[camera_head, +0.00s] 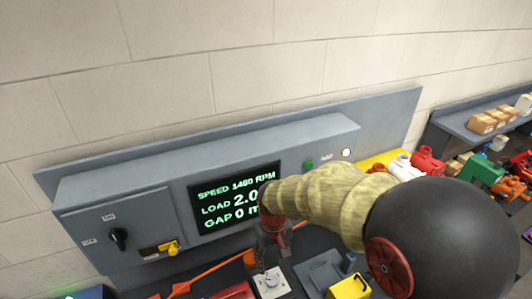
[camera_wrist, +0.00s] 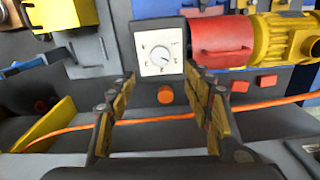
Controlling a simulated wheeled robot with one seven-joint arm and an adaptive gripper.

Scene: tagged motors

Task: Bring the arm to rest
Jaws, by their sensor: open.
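My gripper (camera_wrist: 160,82) is open in the wrist view, its two fingers well apart with nothing visibly held. A white dial plate (camera_wrist: 153,46) on a dark box lies beyond the fingertips, and an orange button (camera_wrist: 165,94) shows between the fingers. I cannot tell how far off they are. In the head view my arm reaches from the lower right toward the display, with my gripper (camera_head: 272,240) pointing down above the white dial plate (camera_head: 270,283). The arm hides the right part of the display (camera_head: 212,207), which reads speed 1460 RPM.
A grey control cabinet (camera_head: 110,205) with a black knob and yellow switch stands along the wall. An orange cable (camera_wrist: 70,127) crosses beneath the fingers. A red and yellow motor (camera_wrist: 283,40) is at right. Coloured motors (camera_head: 430,160) and a shelf with boxes (camera_head: 482,123) stand at right.

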